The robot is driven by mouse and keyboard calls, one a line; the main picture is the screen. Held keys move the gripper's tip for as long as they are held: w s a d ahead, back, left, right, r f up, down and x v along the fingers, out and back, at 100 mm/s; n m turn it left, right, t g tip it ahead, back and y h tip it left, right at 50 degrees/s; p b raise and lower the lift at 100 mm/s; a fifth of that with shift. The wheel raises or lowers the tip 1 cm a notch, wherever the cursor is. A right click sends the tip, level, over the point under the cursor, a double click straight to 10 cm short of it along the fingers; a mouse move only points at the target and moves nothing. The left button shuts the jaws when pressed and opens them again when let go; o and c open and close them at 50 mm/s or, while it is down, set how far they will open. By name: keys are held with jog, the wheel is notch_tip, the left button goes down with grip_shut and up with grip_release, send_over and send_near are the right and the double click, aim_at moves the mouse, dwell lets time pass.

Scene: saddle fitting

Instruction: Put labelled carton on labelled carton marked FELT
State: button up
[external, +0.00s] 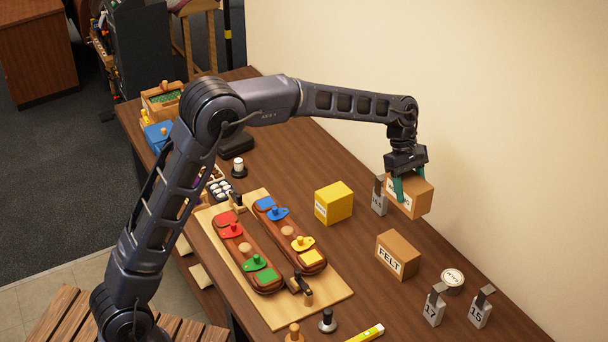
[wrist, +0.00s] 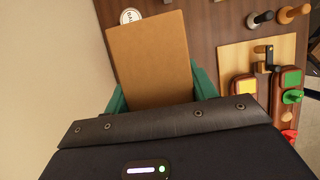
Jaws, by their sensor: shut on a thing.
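My gripper (external: 411,184) is shut on a brown labelled carton (external: 420,198) and holds it in the air above the table. Its label is partly covered by a green finger. In the wrist view the held carton (wrist: 150,58) fills the space between the green fingers (wrist: 160,92). The labelled carton marked FELT (external: 397,255) stands on the table, below and a little in front of the held carton in the external view. Its top looks bare. The FELT carton cannot be seen in the wrist view, where the held carton blocks the middle.
A yellow box (external: 333,203) stands left of the FELT carton. Another tag (external: 379,197) is beside the held carton. A board (external: 331,292) with coloured pieces lies left.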

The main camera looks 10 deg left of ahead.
notch_tip(320, 180, down, 16)
jog(key=shift+r, duration=0.1)
dwell(0.5)
jog(key=o, duration=1.1)
jog(key=shift+o, duration=0.2)
jog(key=v, duration=1.2)
